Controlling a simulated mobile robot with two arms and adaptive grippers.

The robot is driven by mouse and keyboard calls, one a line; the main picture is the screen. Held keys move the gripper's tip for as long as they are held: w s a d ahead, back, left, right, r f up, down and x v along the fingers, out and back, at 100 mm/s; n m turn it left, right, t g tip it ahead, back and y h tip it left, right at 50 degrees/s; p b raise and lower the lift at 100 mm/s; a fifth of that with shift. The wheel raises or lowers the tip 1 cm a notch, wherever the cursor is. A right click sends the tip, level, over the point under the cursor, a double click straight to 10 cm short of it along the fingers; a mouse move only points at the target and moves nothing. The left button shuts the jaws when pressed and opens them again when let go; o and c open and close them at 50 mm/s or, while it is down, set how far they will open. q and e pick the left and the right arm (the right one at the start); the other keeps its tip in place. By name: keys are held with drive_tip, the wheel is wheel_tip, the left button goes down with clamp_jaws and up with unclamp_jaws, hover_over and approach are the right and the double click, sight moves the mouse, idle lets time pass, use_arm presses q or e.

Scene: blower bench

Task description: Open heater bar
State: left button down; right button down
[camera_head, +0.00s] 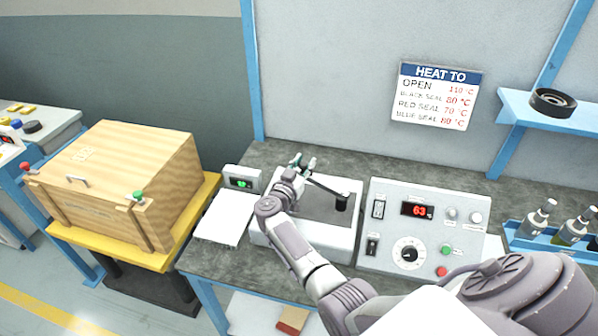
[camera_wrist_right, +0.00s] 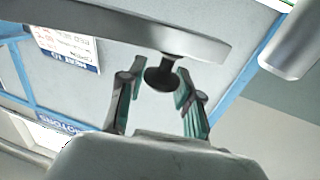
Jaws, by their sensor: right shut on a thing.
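My right gripper (camera_head: 304,162) is at the bar's left, far end, above the back of the unit. In the right wrist view the pale bar (camera_wrist_right: 120,31) crosses the top, and a black knob (camera_wrist_right: 165,78) on it sits between the fingers of my right gripper (camera_wrist_right: 157,84). The gripper is shut on this knob; the exact contact is hard to see. My left gripper is out of view.
A control box (camera_head: 385,261) reading 63 stands right of the heater unit. A wooden box (camera_head: 160,165) stands further left. A blue bottle rack (camera_head: 525,245) is at the right.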

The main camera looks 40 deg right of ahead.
drive_tip(key=d+m+g+b, duration=0.1)
drive_tip(key=d+m+g+h+b, duration=0.1)
drive_tip(key=g+b, duration=0.1)
drive_tip(key=shift+w+d+f+h, duration=0.2)
drive_tip(key=shift+w+d+h, duration=0.1)
drive_tip(key=shift+w, duration=0.05)
drive_tip(key=shift+d+r+m+g+b, duration=0.15)
drive_tip(key=shift+d+m+g+b, duration=0.35)
drive_tip(key=shift+g, duration=0.3)
drive_tip(key=c, duration=0.7)
unclamp_jaws()
drive_tip(key=shift+c, duration=0.2)
drive_tip(key=shift+r, duration=0.1)
wheel_tip(320, 180, up, 10)
drive_tip(key=shift+c, duration=0.4)
